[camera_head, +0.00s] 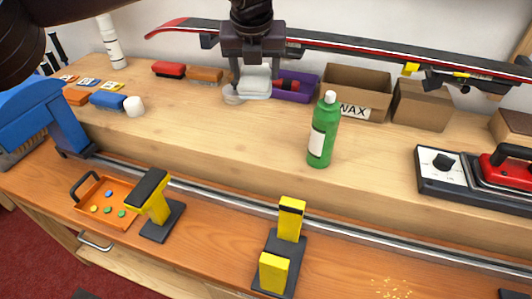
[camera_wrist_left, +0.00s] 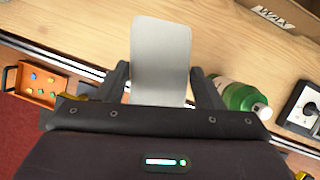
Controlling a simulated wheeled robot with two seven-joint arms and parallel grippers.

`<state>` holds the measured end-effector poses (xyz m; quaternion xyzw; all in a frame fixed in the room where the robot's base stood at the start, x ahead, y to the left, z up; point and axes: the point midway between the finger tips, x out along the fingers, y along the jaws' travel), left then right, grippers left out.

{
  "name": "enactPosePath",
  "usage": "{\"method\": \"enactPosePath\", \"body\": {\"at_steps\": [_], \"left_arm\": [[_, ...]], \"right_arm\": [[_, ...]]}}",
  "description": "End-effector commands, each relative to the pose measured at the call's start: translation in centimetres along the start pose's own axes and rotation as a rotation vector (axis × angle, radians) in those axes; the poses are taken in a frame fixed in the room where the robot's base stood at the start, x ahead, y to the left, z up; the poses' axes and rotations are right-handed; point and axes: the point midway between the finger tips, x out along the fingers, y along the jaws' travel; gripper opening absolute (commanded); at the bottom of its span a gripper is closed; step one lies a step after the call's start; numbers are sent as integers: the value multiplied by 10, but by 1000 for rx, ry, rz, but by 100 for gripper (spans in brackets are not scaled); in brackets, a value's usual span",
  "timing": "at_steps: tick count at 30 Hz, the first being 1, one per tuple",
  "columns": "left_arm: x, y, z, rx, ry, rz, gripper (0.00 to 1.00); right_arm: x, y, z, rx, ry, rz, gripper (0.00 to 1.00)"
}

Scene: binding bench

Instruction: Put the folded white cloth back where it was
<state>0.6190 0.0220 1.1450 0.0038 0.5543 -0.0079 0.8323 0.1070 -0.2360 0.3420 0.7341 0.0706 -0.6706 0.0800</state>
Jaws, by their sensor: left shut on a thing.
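The folded white cloth (camera_head: 257,82) is held between the fingers of my left gripper (camera_head: 256,76), above the back part of the raised bench shelf. In the left wrist view the cloth (camera_wrist_left: 160,62) shows as a pale, flat rectangle between the two dark fingers of the gripper (camera_wrist_left: 162,88). My left gripper is shut on it. In the head view, a small round whitish thing (camera_head: 232,95) shows just left of the cloth. My right gripper does not show in either view.
A green bottle (camera_head: 323,130) stands right of the gripper; a purple box (camera_head: 308,87) and WAX box (camera_head: 355,90) are behind. A ski (camera_head: 380,54) runs along the back. An iron (camera_head: 506,168) sits at right. The shelf's middle (camera_head: 220,135) is clear.

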Motion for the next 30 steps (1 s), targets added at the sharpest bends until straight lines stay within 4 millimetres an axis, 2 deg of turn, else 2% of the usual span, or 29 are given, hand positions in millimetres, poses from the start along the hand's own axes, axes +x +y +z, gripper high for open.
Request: {"method": "enactPosePath", "body": {"at_steps": [1, 4, 8, 10, 17, 24, 30], "left_arm": [[0, -6, 3, 63, -2, -31, 40], [-5, -14, 9, 177, 0, -75, 40], [-8, -19, 12, 256, 2, -106, 40], [-2, -20, 10, 272, 4, -111, 40], [48, -19, -13, 278, 9, -111, 40], [104, -19, -36, 276, 8, -111, 40], [131, -20, -46, 275, 4, -111, 40]], "right_arm": [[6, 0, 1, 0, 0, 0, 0], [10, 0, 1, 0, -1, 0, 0], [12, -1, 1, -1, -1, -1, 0], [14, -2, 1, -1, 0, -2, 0], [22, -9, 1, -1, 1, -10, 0], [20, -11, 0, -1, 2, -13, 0], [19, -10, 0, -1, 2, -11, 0]]}}
